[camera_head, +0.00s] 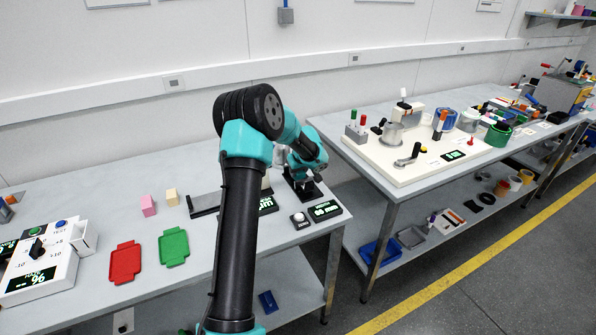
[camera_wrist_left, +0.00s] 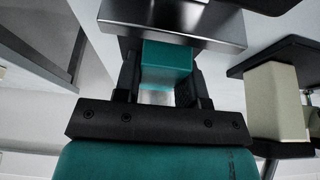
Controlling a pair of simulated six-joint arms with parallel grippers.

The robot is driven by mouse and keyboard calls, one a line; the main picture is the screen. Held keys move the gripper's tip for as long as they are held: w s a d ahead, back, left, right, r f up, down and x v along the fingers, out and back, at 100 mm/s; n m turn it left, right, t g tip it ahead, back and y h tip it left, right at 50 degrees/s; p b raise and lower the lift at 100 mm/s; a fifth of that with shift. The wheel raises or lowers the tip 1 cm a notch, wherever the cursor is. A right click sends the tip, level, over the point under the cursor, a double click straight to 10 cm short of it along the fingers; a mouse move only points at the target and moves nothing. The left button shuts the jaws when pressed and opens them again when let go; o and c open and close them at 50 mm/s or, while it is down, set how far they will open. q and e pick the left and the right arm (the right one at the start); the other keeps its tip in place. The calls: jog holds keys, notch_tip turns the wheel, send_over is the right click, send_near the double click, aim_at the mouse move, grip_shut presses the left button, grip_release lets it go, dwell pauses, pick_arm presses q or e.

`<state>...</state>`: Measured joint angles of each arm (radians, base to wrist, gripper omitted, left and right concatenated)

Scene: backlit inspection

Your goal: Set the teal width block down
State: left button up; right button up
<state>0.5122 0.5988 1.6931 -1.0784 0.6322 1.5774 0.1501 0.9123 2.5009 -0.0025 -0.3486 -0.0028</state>
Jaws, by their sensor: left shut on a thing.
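In the left wrist view the teal block (camera_wrist_left: 167,62) is between the two dark fingers of my left gripper (camera_wrist_left: 160,88), which is shut on it. The block's far end meets or passes behind a shiny metal slab (camera_wrist_left: 175,32); I cannot tell whether they touch. In the head view my left gripper (camera_head: 284,160) is at the right end of the near bench, mostly hidden by my own arm, and the block cannot be made out there. My right gripper is in neither view.
A beige block (camera_wrist_left: 275,100) is close on the right in the wrist view. A black stand (camera_head: 305,190), a display (camera_head: 325,210) and a button box (camera_head: 300,219) are near the gripper. Left are a pink block (camera_head: 148,206), a red tray (camera_head: 125,263) and a green tray (camera_head: 174,248).

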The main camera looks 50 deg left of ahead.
pick_arm(q)
jog(key=shift+f, duration=0.1)
jog(key=o, duration=0.9)
jog(key=shift+o, duration=0.2)
jog(key=v, duration=1.2)
